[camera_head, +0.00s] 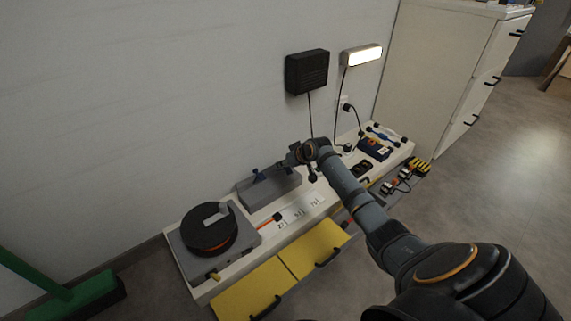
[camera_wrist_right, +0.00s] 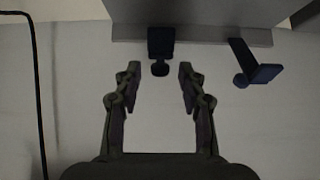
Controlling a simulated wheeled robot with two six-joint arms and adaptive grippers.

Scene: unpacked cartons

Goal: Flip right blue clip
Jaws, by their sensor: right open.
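A grey box (camera_head: 270,190) stands on the white bench against the wall; its edge crosses the top of the right wrist view (camera_wrist_right: 205,33). One blue clip (camera_head: 257,174) shows on the box in the head view, left of my right gripper (camera_head: 287,160). The wrist view shows two dark blue clips on the box edge. One clip (camera_wrist_right: 160,44) lies just beyond and between the open fingertips of my right gripper (camera_wrist_right: 157,78), apparently untouched. The other clip (camera_wrist_right: 256,66) is angled, outside the fingers to the picture's right. My left gripper is out of view.
A black disc (camera_head: 208,230) on a grey base is at the bench's left end. Yellow drawers (camera_head: 315,248) are along the front. A black wall box (camera_head: 307,71) and a lit lamp (camera_head: 361,55) hang above, with cables down. A white cabinet (camera_head: 440,65) stands right.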

